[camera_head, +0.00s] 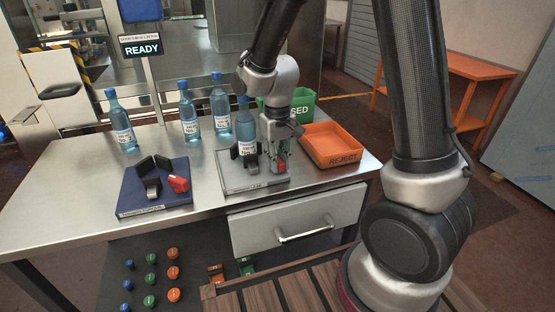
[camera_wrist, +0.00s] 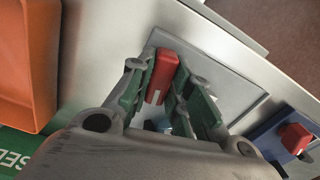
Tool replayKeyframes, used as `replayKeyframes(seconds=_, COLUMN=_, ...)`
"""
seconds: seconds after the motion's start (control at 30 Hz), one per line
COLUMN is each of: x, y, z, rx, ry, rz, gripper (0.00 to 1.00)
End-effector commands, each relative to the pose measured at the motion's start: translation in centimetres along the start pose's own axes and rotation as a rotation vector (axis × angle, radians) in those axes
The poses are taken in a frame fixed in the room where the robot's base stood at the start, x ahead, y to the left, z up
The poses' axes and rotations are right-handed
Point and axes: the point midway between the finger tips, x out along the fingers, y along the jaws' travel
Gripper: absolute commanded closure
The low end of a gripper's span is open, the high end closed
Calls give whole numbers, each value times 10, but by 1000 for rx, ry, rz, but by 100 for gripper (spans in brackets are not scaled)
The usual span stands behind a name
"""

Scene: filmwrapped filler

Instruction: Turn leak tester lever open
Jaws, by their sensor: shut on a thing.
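The leak tester (camera_head: 240,180) is a grey metal plate on the steel bench with a black holder (camera_head: 245,150) and a red lever (camera_head: 281,167). A blue bottle (camera_head: 244,122) stands upright at the black holder, its base hidden. My gripper (camera_head: 277,150) reaches down over the right side of the plate and is shut on the red lever. In the wrist view the red lever (camera_wrist: 162,76) sits between the green-padded fingers of my gripper (camera_wrist: 166,88), above the grey plate (camera_wrist: 205,65). The lever's base is partly hidden.
A blue fixture (camera_head: 135,200) with a black clamp and a red lever (camera_head: 178,183) stands to the left. Several blue bottles (camera_head: 190,112) stand behind. An orange reject tray (camera_head: 342,158) and a green bin (camera_head: 303,103) are close on the right. The bench front-middle is clear.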

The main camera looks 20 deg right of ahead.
Motion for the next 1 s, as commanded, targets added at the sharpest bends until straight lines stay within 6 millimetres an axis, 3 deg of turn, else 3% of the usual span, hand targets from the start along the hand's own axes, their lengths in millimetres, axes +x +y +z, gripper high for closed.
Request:
replayKeyframes(seconds=0.5, x=0, y=0, z=-1, rx=-441, ry=2, rz=0, gripper=100)
replayKeyframes(seconds=1.0, x=-1, y=0, z=-1, rx=-621, ry=2, rz=1, gripper=100)
